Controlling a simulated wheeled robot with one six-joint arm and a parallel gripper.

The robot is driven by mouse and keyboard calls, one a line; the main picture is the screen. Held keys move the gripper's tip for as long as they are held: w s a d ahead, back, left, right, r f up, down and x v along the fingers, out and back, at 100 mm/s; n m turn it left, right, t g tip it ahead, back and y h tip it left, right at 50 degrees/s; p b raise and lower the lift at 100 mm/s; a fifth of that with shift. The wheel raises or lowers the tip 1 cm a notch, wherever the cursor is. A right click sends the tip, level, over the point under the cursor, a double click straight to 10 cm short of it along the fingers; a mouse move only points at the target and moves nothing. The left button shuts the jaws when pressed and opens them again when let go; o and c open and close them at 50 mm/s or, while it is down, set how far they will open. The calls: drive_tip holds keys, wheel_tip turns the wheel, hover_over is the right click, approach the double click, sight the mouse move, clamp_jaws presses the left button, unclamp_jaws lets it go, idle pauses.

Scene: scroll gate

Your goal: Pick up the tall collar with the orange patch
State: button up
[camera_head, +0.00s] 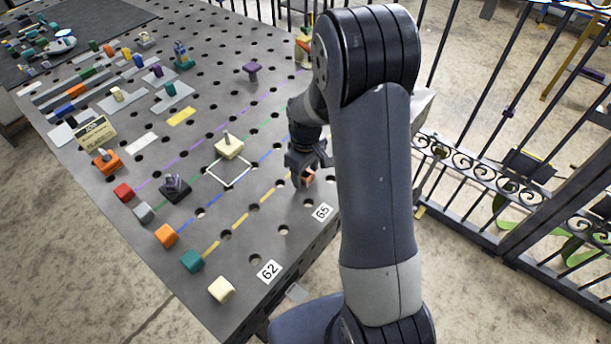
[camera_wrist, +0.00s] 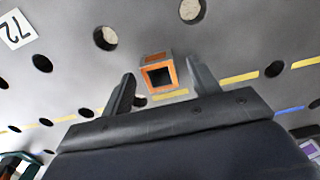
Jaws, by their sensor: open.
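A square, hollow collar (camera_wrist: 158,73) with an orange rim around a dark opening stands on the table in the wrist view. An orange patch (camera_wrist: 154,57) shows on its grey side. My gripper (camera_wrist: 161,78) is open, with one finger on each side of the collar in the picture. Gaps show between the fingers and the collar, and I cannot tell how far down the fingers reach. In the head view my gripper (camera_head: 304,168) points down at the same collar (camera_head: 308,177), which is partly hidden by the fingers.
The grey table (camera_head: 285,228) is full of round holes. A cream block with a peg (camera_head: 229,147) and a dark block (camera_head: 175,188) stand to the left. Several coloured blocks line the front left edge. A black metal fence (camera_head: 500,165) stands to the right.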

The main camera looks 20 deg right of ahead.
drive_tip(key=c, duration=1.2)
drive_tip(key=shift+o, duration=0.2)
